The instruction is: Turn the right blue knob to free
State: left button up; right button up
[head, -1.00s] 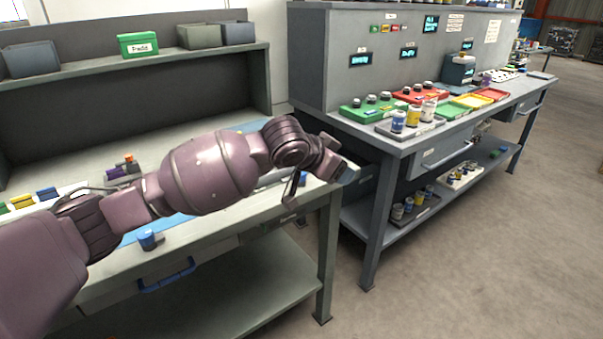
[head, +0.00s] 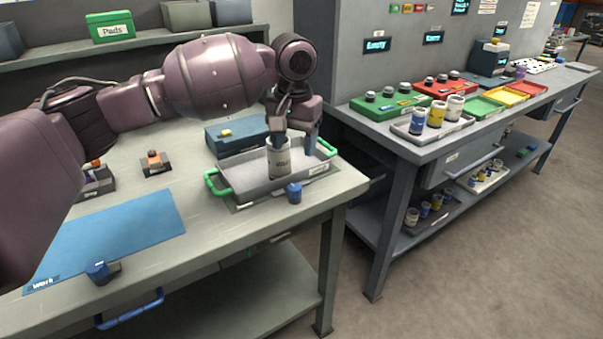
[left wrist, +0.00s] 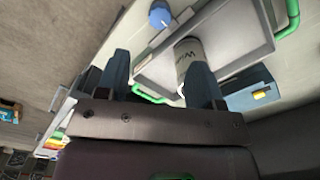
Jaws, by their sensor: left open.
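The right blue knob (head: 294,192) stands at the bench's front edge, just in front of the grey tray's near side. In the left wrist view it shows as a round blue cap (left wrist: 160,14) with a pale mark, at the top. Another blue knob (head: 97,270) sits further left by the blue mat. My left gripper (head: 296,138) is over the tray, above and behind the right knob, apart from it. In the left wrist view its two fingers (left wrist: 162,80) are spread with nothing held between them. My right gripper is out of view.
The grey tray (head: 240,184) with green handles holds a white labelled cup (head: 279,160) close below my left gripper. A blue-grey box (head: 238,137) stands behind the tray. An orange-topped knob (head: 155,160) is further left. A second bench stands to the right across a gap.

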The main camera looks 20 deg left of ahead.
aim_at(294, 187)
pick_arm(q)
jog(key=f, duration=0.1)
jog(key=f+b, duration=0.1)
jog(key=f, duration=0.1)
jog(key=shift+s+f, duration=0.1)
jog(key=shift+s, duration=0.25)
notch_tip(294, 187, down, 6)
jog(key=shift+w+f+b, duration=0.1)
jog(key=shift+f+b, duration=0.15)
jog(key=shift+b, duration=0.7)
jog(key=shift+f, duration=0.5)
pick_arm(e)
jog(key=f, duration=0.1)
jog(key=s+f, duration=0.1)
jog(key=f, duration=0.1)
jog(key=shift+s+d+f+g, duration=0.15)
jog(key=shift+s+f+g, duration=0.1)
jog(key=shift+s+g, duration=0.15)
pick_arm(q)
jog(key=shift+c, duration=1)
jog(key=c, duration=0.7)
